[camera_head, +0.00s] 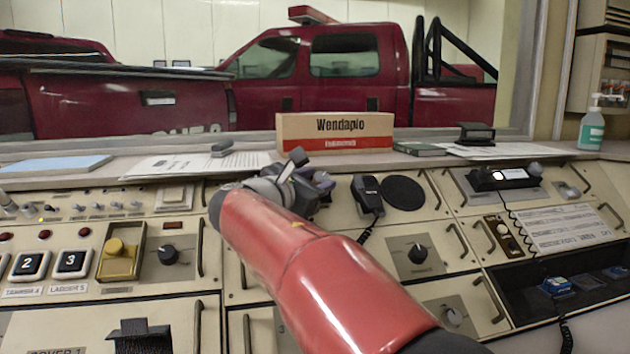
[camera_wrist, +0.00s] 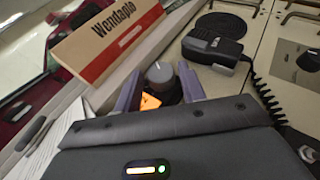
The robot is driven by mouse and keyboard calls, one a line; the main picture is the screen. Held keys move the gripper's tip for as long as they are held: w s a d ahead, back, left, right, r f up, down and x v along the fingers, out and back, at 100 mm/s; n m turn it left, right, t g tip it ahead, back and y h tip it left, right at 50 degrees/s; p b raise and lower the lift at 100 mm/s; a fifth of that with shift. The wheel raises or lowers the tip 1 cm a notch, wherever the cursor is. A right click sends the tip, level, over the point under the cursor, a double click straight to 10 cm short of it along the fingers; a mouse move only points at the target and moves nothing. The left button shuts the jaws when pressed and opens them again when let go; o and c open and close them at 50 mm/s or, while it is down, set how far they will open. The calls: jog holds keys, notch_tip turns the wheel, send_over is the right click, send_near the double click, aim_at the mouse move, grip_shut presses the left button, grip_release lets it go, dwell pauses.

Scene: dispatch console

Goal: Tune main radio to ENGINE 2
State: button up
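My gripper (camera_head: 308,180) is over the console's upper middle panel, below the cardboard box. In the wrist view, my gripper (camera_wrist: 160,72) has its two purple-grey fingers apart. A round grey knob (camera_wrist: 160,74) shows between them, with what looks like a small gap on each side. I cannot tell whether a finger touches it. An orange lit patch (camera_wrist: 150,102), perhaps a display, shows just below the knob, partly hidden by my gripper's body. No channel label, ENGINE 2 included, is readable. In the head view my arm and gripper hide this knob.
A box marked Wendapio (camera_head: 335,132) stands on the ledge behind. A corded handset (camera_head: 368,194) and a round black speaker (camera_head: 403,192) are just right of my gripper. Other black knobs sit at right (camera_head: 417,253) and left (camera_head: 168,254). Metal handles stick up between panels.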

jog(key=c, duration=0.6)
jog(key=shift+w+a+r+m+g+h+p, duration=0.1)
jog(key=shift+r+m+g+h+p, duration=0.2)
jog(key=shift+m+h+p, duration=0.15)
jog(key=shift+a+f+m+g+h, duration=0.15)
jog(key=shift+m+g+h, duration=0.5)
jog(key=shift+m+g, duration=0.65)
jog(key=o, duration=0.9)
jog(key=shift+o, duration=0.2)
jog(key=f+v, duration=0.1)
jog(key=v, duration=0.6)
jog(key=shift+s+a+r, duration=0.25)
jog(key=shift+r, duration=0.25)
